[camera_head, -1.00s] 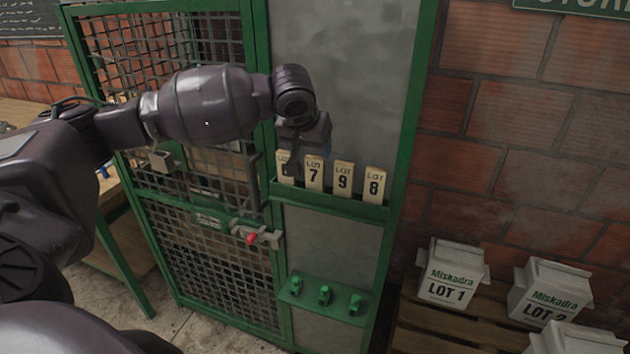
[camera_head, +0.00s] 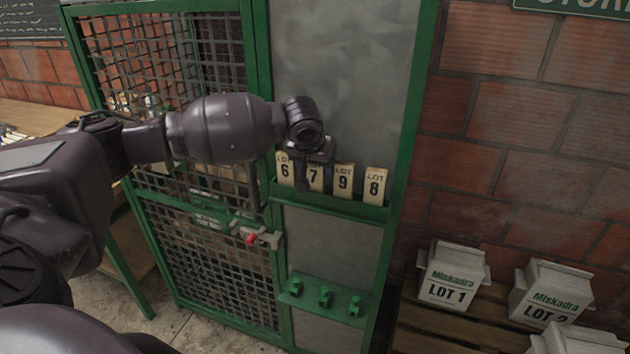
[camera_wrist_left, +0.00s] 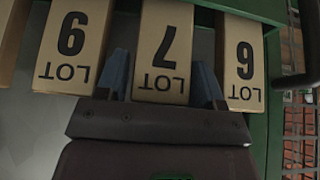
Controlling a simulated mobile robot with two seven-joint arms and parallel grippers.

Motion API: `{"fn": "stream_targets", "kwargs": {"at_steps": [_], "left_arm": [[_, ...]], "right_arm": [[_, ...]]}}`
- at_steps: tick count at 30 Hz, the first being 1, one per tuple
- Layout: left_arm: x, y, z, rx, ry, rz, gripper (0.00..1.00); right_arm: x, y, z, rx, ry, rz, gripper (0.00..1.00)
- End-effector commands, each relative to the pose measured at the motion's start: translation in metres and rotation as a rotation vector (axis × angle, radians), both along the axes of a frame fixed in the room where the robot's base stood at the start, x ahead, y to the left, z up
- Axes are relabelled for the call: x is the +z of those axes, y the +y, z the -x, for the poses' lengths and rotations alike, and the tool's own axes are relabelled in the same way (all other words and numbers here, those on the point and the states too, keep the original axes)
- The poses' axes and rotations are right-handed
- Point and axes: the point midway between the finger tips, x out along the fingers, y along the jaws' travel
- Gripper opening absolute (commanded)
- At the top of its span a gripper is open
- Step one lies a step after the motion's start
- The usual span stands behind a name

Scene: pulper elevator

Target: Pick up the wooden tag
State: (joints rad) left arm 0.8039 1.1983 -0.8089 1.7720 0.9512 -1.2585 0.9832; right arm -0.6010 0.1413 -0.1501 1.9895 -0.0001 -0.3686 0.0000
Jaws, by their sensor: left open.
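Wooden tags stand upright in a row in a green rack (camera_head: 335,203), marked from left to right LOT 6 (camera_head: 285,170), LOT 7 (camera_head: 317,178), LOT 9 (camera_head: 343,181) and LOT 8 (camera_head: 375,186). My left gripper (camera_head: 304,182) is at the LOT 7 tag and partly covers it. In the left wrist view the picture is upside down: the open fingers (camera_wrist_left: 163,80) sit either side of the LOT 7 tag (camera_wrist_left: 163,45), in the gaps beside LOT 9 (camera_wrist_left: 75,45) and LOT 6 (camera_wrist_left: 243,60). Contact cannot be told. My right gripper is not in view.
The rack is on a grey panel (camera_head: 340,80) in a green frame, beside a mesh door (camera_head: 205,270) with a red-knobbed latch (camera_head: 252,238). Green pegs (camera_head: 323,297) stick out below. White lot boxes (camera_head: 449,278) stand on a pallet at the right, before a brick wall.

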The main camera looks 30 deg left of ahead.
Motion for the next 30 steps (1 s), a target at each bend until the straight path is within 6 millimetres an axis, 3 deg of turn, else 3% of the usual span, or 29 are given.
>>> {"fn": "stream_targets", "kwargs": {"at_steps": [2, 9, 20, 30], "left_arm": [[0.000, 0.000, 0.000, 0.000, 0.000, 0.000, 0.59], [0.000, 0.000, 0.000, 0.000, 0.000, 0.001, 0.25], [0.010, -0.001, 0.000, -0.001, -0.002, 0.001, 0.25], [0.071, -0.001, 0.000, -0.001, -0.004, 0.002, 0.25]], "right_arm": [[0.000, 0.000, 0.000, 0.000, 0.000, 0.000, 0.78], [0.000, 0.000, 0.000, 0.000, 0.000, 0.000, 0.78], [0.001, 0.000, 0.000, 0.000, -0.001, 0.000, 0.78], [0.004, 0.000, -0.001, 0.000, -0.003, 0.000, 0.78]]}}
